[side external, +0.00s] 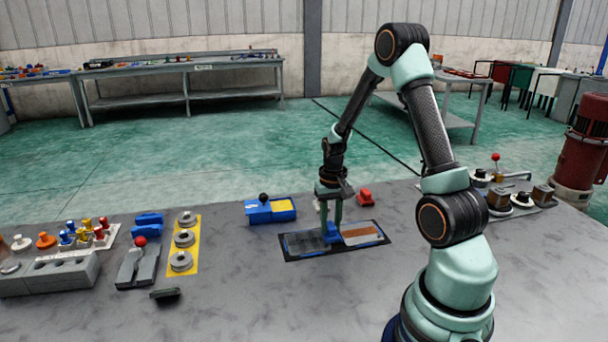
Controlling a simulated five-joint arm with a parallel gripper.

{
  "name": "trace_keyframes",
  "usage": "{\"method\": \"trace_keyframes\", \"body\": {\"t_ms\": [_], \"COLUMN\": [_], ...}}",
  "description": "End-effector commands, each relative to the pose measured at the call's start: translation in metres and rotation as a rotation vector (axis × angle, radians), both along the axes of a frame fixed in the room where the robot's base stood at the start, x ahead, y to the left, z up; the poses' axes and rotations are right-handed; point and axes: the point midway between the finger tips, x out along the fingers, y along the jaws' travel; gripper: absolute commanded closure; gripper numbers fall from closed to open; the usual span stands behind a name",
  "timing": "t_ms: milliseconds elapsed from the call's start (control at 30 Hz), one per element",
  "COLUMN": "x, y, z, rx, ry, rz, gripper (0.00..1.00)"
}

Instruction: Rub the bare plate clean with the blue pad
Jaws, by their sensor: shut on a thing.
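My gripper (331,226) points down and is shut on the blue pad (334,236). The pad is low at the middle of a black-framed board lying flat on the table, where its two panels meet. I cannot tell whether it touches the surface. The left panel (303,243) is dark grey, like bare metal. The right panel (362,234) is brownish with a paler grey band. The fingers and pad hide part of the board's middle.
A blue tray with a yellow patch and black knob (268,209) sits behind-left of the board. A yellow strip with grey discs (184,243) lies left. Table in front of the board is clear.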

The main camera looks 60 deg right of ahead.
Motion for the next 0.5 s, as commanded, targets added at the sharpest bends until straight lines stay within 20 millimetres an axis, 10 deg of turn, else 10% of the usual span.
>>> {"method": "trace_keyframes", "body": {"t_ms": [500], "x": [0.002], "y": [0.001], "z": [0.057], "rx": [-0.004], "ry": [-0.005], "rz": [0.002], "gripper": [1.00]}}
